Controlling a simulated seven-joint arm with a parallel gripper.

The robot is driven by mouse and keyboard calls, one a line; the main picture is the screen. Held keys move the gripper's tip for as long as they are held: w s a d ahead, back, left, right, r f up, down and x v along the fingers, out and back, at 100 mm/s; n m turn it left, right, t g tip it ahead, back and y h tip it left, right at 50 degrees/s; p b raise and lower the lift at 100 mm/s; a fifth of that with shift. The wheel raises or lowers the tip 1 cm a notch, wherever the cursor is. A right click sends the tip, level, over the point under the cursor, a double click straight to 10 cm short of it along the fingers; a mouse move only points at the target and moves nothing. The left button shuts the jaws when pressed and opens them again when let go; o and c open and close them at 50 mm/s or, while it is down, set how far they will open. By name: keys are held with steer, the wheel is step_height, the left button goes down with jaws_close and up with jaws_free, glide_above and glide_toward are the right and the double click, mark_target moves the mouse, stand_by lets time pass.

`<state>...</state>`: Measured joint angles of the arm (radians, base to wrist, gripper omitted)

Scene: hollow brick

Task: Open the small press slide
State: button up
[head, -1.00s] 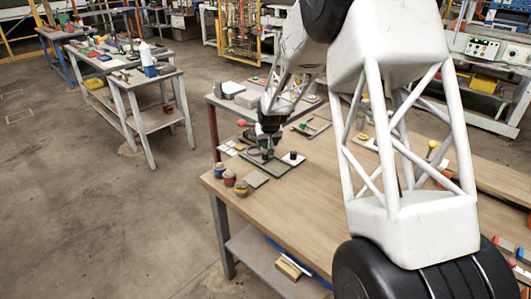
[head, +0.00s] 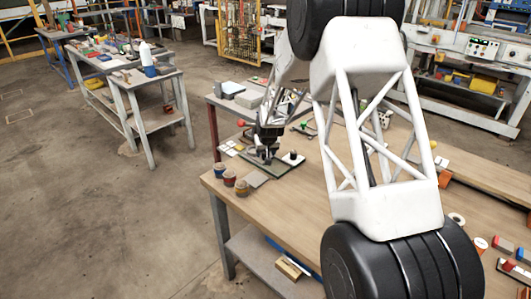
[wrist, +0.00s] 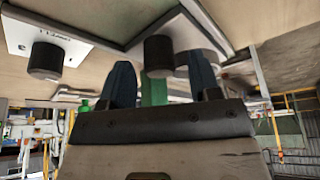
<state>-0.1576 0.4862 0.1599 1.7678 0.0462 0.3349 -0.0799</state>
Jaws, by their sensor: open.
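In the head view, my gripper (head: 268,157) points down over a dark flat board (head: 287,168) at the far left corner of the wooden table. A black knob (head: 293,155) stands on the board, to the right of my gripper. In the wrist view, the two dark blue fingers of my gripper (wrist: 161,82) are apart. A black cylindrical knob (wrist: 159,55) shows between and beyond the fingertips; I cannot tell whether they touch it. Another black knob (wrist: 45,60) stands by a white lettered plate (wrist: 40,32) at the left. I cannot tell which part is the press slide.
Several small round pots (head: 229,178) stand along the table's left edge, near the board. A red ball-topped part (head: 241,123) and a green-topped part (head: 304,126) lie beyond. My arm covers much of the table; the wooden top (head: 290,215) in front is clear.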

steer(key=shift+f, duration=0.15)
jaws_close()
steer(key=shift+s+d, duration=3.05)
steer(key=shift+d, duration=0.05)
jaws_free()
steer(key=v, duration=0.7)
steer(key=shift+r, duration=0.45)
